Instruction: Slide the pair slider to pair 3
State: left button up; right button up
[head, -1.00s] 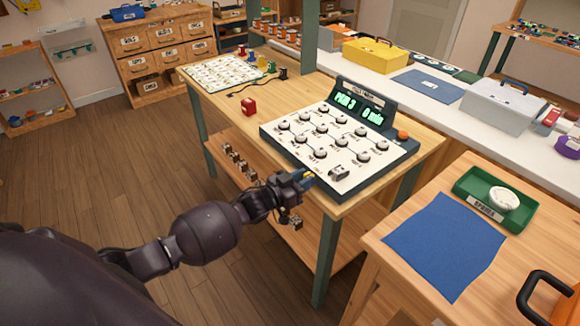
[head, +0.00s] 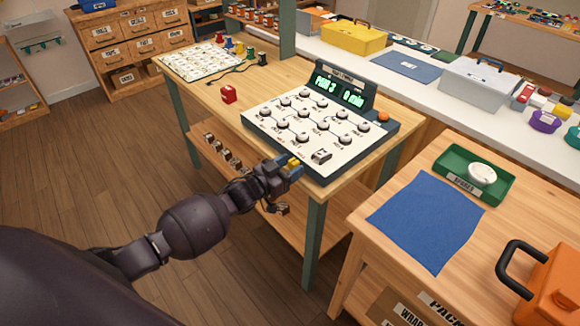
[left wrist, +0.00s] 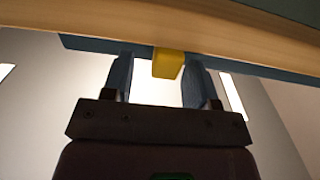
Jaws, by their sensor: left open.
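The dial panel (head: 290,150) is a white sloped board with several round dark-based knobs on the wooden bench. Its display (head: 338,88) shows green text that seems to read "PAIR 3" and "0 min". A small yellow block (head: 294,161), perhaps the pair slider's grip, is by the panel's front edge. My left gripper (head: 286,168) is there, open. Any slider track is hidden or too small to make out. My right gripper is out of view.
A small switch-like part (head: 321,156) is on the panel's near right corner. The bench's wooden edge (left wrist: 220,50) is just beyond my fingers. A side table with a blue mat (head: 428,220) and green tray (head: 452,178) is at right.

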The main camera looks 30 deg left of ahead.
pick_arm(q)
jog(key=v, duration=1)
jog(key=shift+s+a+p, duration=0.15)
jog(key=shift+s+p, duration=0.15)
jog(key=shift+p, duration=0.15)
jog(key=shift+f, duration=0.15)
jog(key=s+d+f+n+g+y, duration=0.1)
jog(key=s+f+g+y, duration=0.1)
jog(key=s, duration=0.9)
jog(key=s+d+f+n+g+y, duration=0.2)
jog(key=s+f+y, duration=0.3)
jog(key=s, duration=0.6)
jog(key=shift+s+d+f+g, duration=0.2)
jog(key=shift+d+f+g, duration=0.1)
jog(key=shift+f+g, duration=0.5)
